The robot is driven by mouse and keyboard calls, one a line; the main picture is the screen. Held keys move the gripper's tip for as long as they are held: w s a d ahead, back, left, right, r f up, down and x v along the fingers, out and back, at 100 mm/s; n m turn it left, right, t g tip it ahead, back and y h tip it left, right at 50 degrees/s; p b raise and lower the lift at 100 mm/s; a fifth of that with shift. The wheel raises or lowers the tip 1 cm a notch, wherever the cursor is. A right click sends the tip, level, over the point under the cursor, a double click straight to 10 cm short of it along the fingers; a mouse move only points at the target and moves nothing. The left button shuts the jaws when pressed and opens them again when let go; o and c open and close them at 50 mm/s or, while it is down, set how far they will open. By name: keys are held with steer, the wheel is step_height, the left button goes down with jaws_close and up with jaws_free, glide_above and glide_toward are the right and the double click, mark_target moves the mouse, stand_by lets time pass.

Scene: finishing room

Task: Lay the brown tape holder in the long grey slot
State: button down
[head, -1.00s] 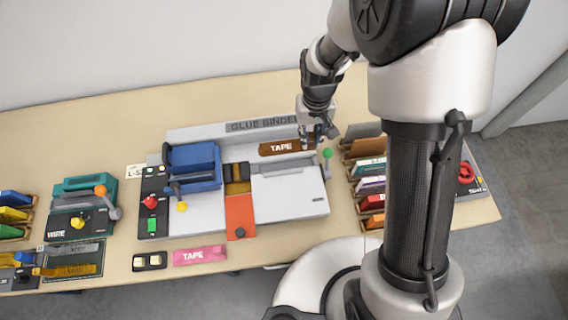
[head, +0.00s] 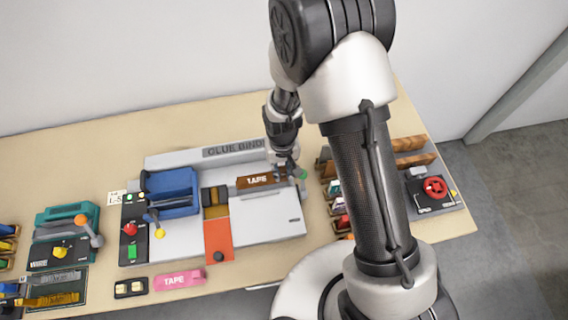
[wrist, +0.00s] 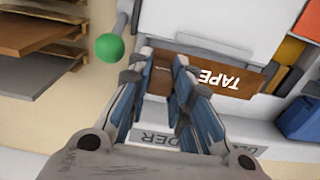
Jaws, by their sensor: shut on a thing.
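The brown tape holder (head: 255,181), a flat bar with white TAPE lettering, lies level over the back part of the glue binder. My gripper (head: 286,170) is shut on its right end in the head view. In the wrist view the holder (wrist: 225,77) runs out to the right from between my fingers (wrist: 163,58). The long grey slot (wrist: 213,46) shows as a recessed strip alongside the holder, partly covered by it. I cannot tell whether the holder touches the binder.
The glue binder (head: 270,222) has a blue clamp block (head: 170,188) and an orange slide (head: 218,240). A green knob (wrist: 109,47) stands close beside my fingers. Racks of boards (head: 410,144) stand right. A pink TAPE piece (head: 180,280) lies in front.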

mark_target(283, 176)
steer(key=shift+w+f+b, duration=0.1)
steer(key=shift+f+b, duration=1.15)
steer(key=shift+f, duration=0.9)
steer(key=shift+f+b, duration=0.6)
steer(key=shift+b, duration=0.1)
steer(key=c, duration=1.7)
jaws_free()
steer(key=shift+r, duration=0.1)
steer(key=shift+r+p, duration=3.75)
steer(key=shift+r, duration=1.75)
